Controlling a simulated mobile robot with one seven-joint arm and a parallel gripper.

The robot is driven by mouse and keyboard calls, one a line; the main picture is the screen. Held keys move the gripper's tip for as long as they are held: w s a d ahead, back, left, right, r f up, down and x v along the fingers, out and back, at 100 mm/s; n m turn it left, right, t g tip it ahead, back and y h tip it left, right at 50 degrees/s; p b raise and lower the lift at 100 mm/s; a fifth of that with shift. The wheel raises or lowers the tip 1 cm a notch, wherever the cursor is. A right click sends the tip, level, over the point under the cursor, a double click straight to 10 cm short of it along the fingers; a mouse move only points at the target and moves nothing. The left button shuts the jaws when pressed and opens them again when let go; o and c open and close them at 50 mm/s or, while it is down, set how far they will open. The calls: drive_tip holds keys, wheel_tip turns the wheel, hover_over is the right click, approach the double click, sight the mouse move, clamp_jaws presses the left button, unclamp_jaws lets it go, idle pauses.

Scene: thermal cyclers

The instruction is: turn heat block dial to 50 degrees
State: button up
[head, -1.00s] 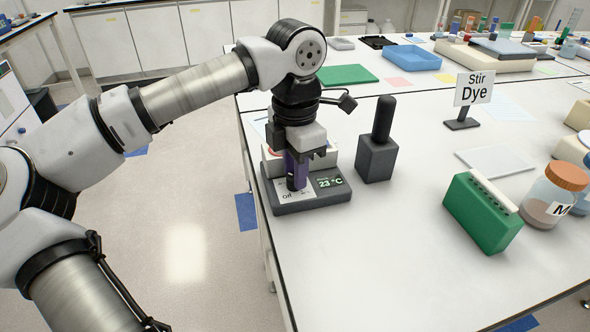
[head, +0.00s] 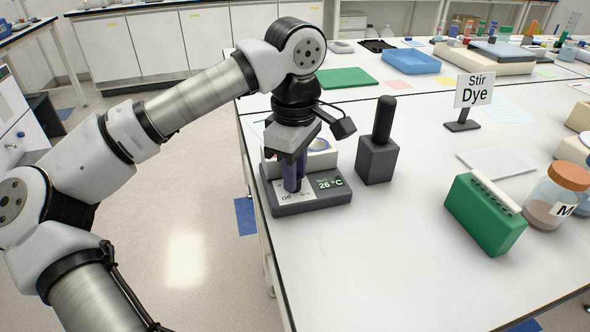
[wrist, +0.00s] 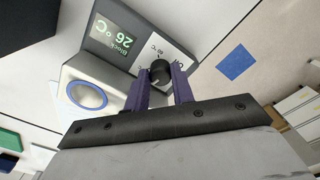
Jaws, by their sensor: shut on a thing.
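The heat block (head: 312,204) is a dark grey unit with a white top part, near the left edge of the bench. Its display (head: 330,184) reads 26 °C, and the wrist view shows the same reading on the display (wrist: 122,41). The black dial (wrist: 160,72) sits on a white panel beside the display. My gripper (head: 292,188) points down over the panel, its purple fingers shut on the dial. In the wrist view the two fingertips (wrist: 160,78) flank the dial. In the head view the fingers hide the dial.
A dark block with a black upright handle (head: 377,158) stands just right of the heat block. A green rack (head: 484,215), a jar with an orange lid (head: 556,196) and a "Stir Dye" sign (head: 474,90) are farther right. The bench front is clear.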

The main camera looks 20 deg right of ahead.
drive_tip(key=m, duration=0.5)
drive_tip(key=shift+m, duration=0.4)
idle(0.4)
drive_tip(key=o, duration=1)
wheel_tip(320, 180, up, 14)
drive_tip(key=shift+p, duration=0.35)
drive_tip(key=shift+f, duration=0.1)
